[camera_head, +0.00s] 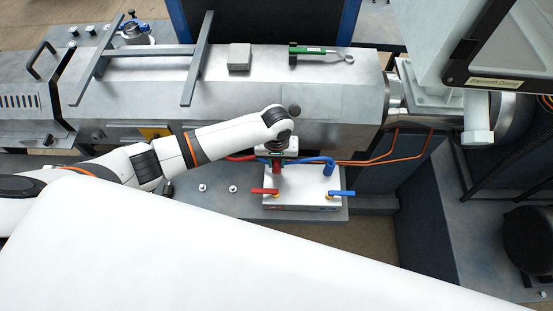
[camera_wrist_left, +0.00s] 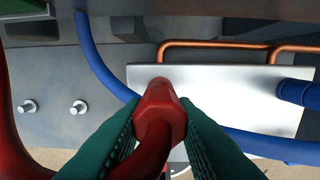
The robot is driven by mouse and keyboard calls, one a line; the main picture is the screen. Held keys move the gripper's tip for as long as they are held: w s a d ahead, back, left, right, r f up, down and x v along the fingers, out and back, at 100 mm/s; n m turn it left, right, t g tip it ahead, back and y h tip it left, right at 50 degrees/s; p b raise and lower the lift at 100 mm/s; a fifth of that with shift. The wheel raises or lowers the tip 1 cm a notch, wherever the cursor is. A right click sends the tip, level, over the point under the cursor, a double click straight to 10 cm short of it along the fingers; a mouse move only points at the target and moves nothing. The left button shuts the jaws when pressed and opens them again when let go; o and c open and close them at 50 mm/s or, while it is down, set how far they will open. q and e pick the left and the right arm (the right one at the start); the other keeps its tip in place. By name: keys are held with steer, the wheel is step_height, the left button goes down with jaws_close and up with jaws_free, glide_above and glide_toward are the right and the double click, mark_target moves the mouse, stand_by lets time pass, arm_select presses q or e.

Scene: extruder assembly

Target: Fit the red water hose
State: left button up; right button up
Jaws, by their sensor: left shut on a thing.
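My left gripper (camera_head: 278,168) reaches down over the silver valve block (camera_head: 302,183). In the left wrist view its green fingers (camera_wrist_left: 160,125) are shut on the red fitting of the red water hose (camera_wrist_left: 160,108). The hose curves down between the fingers, and a red length runs along the left edge. In the head view the red hose (camera_head: 240,157) passes left behind the gripper. The fitting's tip overlaps the block's pale face (camera_wrist_left: 215,90) in the wrist view; I cannot tell whether it touches or sits in a port. My right gripper is not in view.
A blue hose (camera_head: 318,159) joins the block's right side. A red handle (camera_head: 264,191) and a blue handle (camera_head: 342,193) stick out at its front. Orange pipes (camera_head: 385,157) run behind. The machine barrel (camera_head: 330,100) rises behind the block. Two studs (camera_head: 203,187) stand left.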

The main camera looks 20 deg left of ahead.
arm_select(q)
steer(key=shift+f, duration=0.1)
steer(key=shift+f+b, duration=0.35)
steer(key=shift+f, duration=0.65)
steer(key=o, duration=1.1)
steer(key=shift+c, duration=0.2)
step_height(320, 180, up, 12)
steer(key=shift+r, duration=0.1)
